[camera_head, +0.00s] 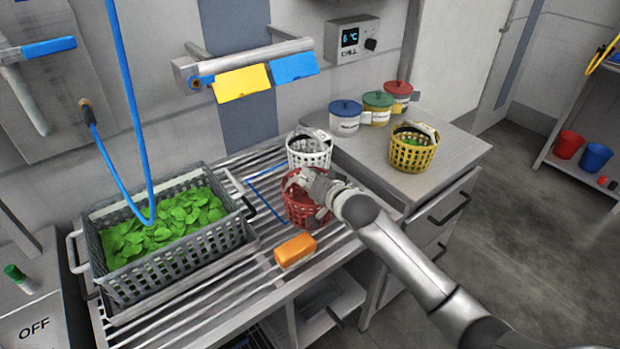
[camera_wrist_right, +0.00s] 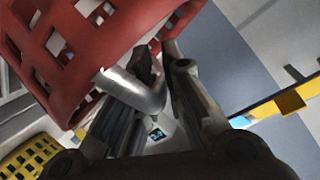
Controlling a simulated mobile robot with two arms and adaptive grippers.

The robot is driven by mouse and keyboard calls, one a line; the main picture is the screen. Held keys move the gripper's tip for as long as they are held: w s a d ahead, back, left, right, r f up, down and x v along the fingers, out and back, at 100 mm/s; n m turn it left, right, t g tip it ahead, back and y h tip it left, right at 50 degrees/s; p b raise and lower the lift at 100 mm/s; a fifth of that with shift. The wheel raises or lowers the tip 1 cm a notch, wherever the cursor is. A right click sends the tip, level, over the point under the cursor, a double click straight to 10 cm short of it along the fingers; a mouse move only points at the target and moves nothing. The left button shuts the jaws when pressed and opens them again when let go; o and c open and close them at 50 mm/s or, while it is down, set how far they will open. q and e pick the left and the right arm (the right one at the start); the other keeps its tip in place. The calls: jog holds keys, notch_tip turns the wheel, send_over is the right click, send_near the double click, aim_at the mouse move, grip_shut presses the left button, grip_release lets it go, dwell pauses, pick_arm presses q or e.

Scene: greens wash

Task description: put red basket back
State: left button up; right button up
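The red basket (camera_head: 303,207) is at the right part of the blue outline (camera_head: 265,195) on the slatted metal rack. I cannot tell whether its base touches the slats. My right gripper (camera_head: 308,181) is at the basket's upper rim. In the right wrist view the basket (camera_wrist_right: 85,55) fills the upper left, and its grey metal handle (camera_wrist_right: 135,90) passes between the fingers of my right gripper (camera_wrist_right: 158,68). The fingers look closed on the handle; their tips are partly hidden. My left gripper is not in view.
A white basket (camera_head: 309,152) stands close behind the red one. A yellow basket (camera_head: 411,155) and several lidded jars (camera_head: 345,117) stand on the counter at right. An orange block (camera_head: 295,250) lies in front. A grey crate (camera_head: 175,262) of green leaves stands at left.

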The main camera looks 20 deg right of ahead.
jog(key=o, duration=0.4)
jog(key=shift+o, duration=0.2)
jog(key=shift+r, duration=0.15)
jog(key=v, duration=1.2)
